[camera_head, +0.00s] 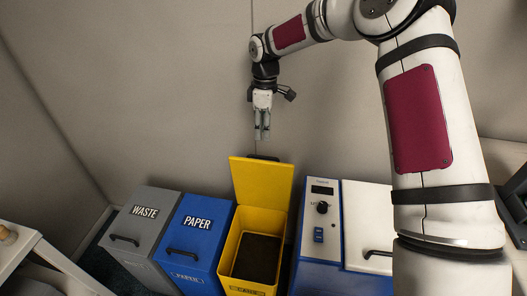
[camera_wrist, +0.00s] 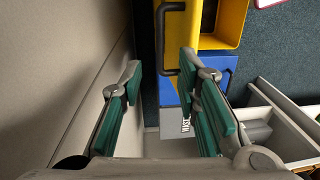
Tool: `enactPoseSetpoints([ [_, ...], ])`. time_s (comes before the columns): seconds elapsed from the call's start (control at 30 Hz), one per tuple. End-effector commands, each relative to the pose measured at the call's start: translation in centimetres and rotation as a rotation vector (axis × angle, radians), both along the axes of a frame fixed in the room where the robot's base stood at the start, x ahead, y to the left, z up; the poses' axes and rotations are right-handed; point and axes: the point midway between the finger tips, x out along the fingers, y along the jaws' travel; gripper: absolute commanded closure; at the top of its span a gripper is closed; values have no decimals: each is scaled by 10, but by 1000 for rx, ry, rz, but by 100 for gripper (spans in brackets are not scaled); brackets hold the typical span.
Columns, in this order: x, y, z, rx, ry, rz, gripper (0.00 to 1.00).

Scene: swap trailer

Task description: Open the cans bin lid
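The yellow bin (camera_head: 229,262) stands right of the blue paper bin. I take it for the cans bin; its low label is too small to read. Its lid (camera_head: 262,184) stands up at the back, and the bin's dark inside shows. A dark handle (camera_head: 263,157) is at the lid's top edge. My gripper (camera_head: 262,136) hangs just above that edge, apart from it, pointing down. In the wrist view my gripper (camera_wrist: 162,70) has its green-padded fingers spread with nothing held. The handle (camera_wrist: 161,42) shows beyond the fingertips, beside the yellow lid (camera_wrist: 178,35).
A grey waste bin (camera_head: 146,226) and a blue paper bin (camera_head: 198,228) stand shut at the left. A blue-and-white machine (camera_head: 321,240) with a knob stands close at the right. The wall (camera_head: 170,100) is close behind my gripper. A pale furniture edge (camera_head: 20,240) is at far left.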

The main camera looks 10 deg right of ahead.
Motion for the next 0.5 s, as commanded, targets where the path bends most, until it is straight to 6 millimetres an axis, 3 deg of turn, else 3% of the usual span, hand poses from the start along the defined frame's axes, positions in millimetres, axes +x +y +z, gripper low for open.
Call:
enactPoseSetpoints([
  [0.2,-4,1,-44,2,4,1,70],
  [0.5,-7,3,-81,1,1,2,70],
])
